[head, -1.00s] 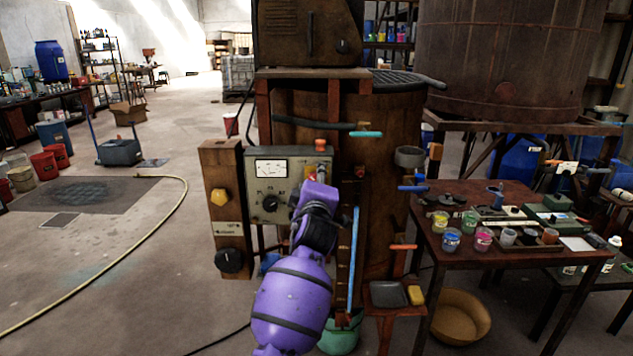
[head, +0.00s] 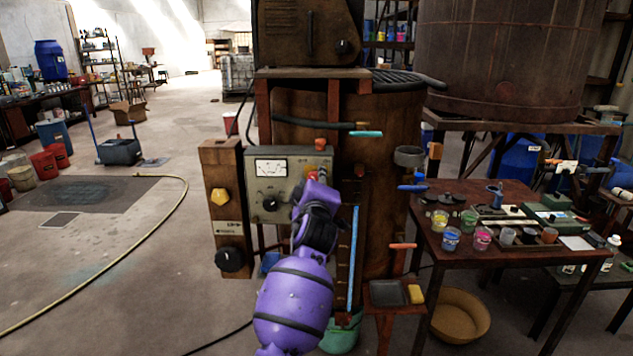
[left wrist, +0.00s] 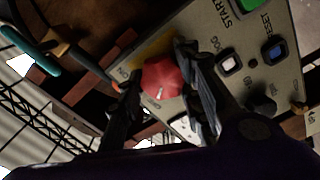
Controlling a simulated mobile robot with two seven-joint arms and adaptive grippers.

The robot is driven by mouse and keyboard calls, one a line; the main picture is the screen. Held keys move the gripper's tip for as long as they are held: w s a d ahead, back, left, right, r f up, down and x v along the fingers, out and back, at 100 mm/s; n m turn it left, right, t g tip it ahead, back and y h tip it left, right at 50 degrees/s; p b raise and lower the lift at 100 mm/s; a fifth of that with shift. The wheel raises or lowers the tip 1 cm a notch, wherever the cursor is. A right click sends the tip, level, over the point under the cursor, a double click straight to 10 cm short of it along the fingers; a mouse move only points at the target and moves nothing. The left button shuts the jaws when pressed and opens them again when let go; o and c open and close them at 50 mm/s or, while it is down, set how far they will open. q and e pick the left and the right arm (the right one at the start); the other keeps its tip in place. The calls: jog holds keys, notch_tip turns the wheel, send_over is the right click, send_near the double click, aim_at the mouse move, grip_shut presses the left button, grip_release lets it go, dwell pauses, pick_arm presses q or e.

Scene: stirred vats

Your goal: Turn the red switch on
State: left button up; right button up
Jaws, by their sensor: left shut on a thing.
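The red switch (left wrist: 163,78) is a faceted red knob on a grey control panel (left wrist: 262,70), over a yellow patch, with a short white mark on its face. My left gripper (left wrist: 160,73) has a dark finger on each side of it and is shut on it. In the head view the grey control box (head: 257,212) is fixed in front of a brown vat, and my purple left gripper (head: 313,182) reaches its right side, hiding most of the switch. The small labels around the knob are too blurred to read surely. My right gripper is not in view.
The box carries a meter (head: 270,167), a black dial (head: 269,200) and an orange knob (head: 320,144) on top. A wooden post (head: 228,180) with a yellow knob stands left. A table (head: 480,190) with paint jars stands right. The floor at left is open.

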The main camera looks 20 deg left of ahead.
pick_arm(q)
jog(key=shift+d+r+m+p, duration=0.15)
jog(key=shift+m+p, duration=0.45)
jog(key=shift+m, duration=3.5)
jog(key=shift+d+r+m+p, duration=0.1)
jog(key=shift+m+p, duration=0.45)
jog(key=shift+m, duration=3.55)
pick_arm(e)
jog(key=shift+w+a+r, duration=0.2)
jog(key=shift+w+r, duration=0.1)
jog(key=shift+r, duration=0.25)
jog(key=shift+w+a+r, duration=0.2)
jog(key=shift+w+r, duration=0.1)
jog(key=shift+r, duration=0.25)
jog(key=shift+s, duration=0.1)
pick_arm(q)
jog(key=shift+f, duration=0.1)
jog(key=o, duration=1.1)
jog(key=shift+w+d, duration=0.1)
jog(key=shift+f, duration=0.2)
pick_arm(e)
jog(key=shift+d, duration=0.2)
